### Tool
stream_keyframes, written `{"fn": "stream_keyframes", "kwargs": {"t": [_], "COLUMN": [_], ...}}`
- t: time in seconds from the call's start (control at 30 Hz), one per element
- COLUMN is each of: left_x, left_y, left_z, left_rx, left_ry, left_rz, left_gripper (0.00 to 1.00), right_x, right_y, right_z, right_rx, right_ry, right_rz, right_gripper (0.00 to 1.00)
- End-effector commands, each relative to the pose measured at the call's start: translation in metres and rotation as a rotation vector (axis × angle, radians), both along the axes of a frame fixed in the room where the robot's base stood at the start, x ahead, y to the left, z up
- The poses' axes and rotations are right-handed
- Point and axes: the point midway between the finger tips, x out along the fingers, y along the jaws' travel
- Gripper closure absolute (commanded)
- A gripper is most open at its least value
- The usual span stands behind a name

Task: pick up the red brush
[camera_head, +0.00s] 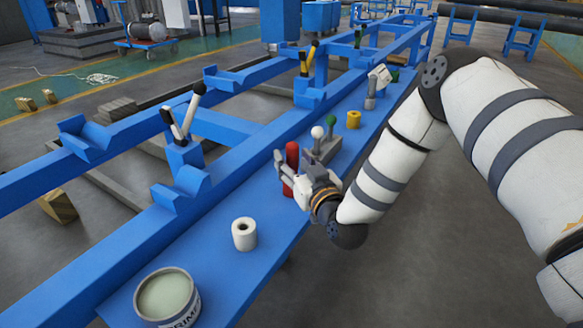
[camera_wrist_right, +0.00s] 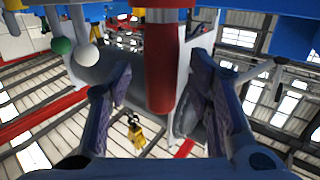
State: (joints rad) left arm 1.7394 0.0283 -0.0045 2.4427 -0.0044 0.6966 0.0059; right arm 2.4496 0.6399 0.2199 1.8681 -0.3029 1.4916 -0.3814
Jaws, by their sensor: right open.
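The red brush (camera_head: 292,156) shows as a red upright cylinder on the blue bench. Its lower part is partly hidden by my right gripper (camera_head: 289,176). In the right wrist view the red cylinder (camera_wrist_right: 162,60) stands between the two spread fingers of the right gripper (camera_wrist_right: 160,88), with space on both sides. The right gripper is open around it and is not closed on it. Any bristles cannot be made out. My left gripper is in neither view.
Close by stand a white-knobbed and a green-knobbed lever (camera_head: 331,121) on a grey block. A yellow cylinder (camera_head: 353,119) is farther along. A white roll (camera_head: 244,234) and an open primer tin (camera_head: 167,296) stand nearer on the bench. Blue rails (camera_head: 240,150) run alongside.

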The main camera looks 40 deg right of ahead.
Motion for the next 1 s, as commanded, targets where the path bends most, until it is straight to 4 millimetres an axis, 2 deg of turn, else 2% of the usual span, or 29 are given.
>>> {"fn": "stream_keyframes", "kwargs": {"t": [0.1,0.3,0.5,0.53,0.83,1.0], "left_x": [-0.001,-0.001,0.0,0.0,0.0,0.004], "left_y": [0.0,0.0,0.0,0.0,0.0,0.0], "left_z": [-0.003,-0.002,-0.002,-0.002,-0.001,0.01], "left_rx": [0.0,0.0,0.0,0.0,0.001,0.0], "left_ry": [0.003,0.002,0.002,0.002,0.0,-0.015], "left_rz": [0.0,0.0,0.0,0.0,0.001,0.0], "left_gripper": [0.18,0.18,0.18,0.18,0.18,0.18], "right_x": [0.012,0.013,0.012,0.012,0.012,0.013], "right_y": [-0.003,-0.003,-0.003,-0.002,-0.002,-0.002], "right_z": [-0.001,0.0,0.0,0.0,0.004,0.046], "right_rx": [0.0,0.0,0.0,0.0,0.0,0.0], "right_ry": [0.0,0.001,0.001,0.001,0.0,-0.007], "right_rz": [0.0,0.001,0.001,0.001,0.001,0.002], "right_gripper": [0.53,0.53,0.98,1.0,1.0,1.0]}}
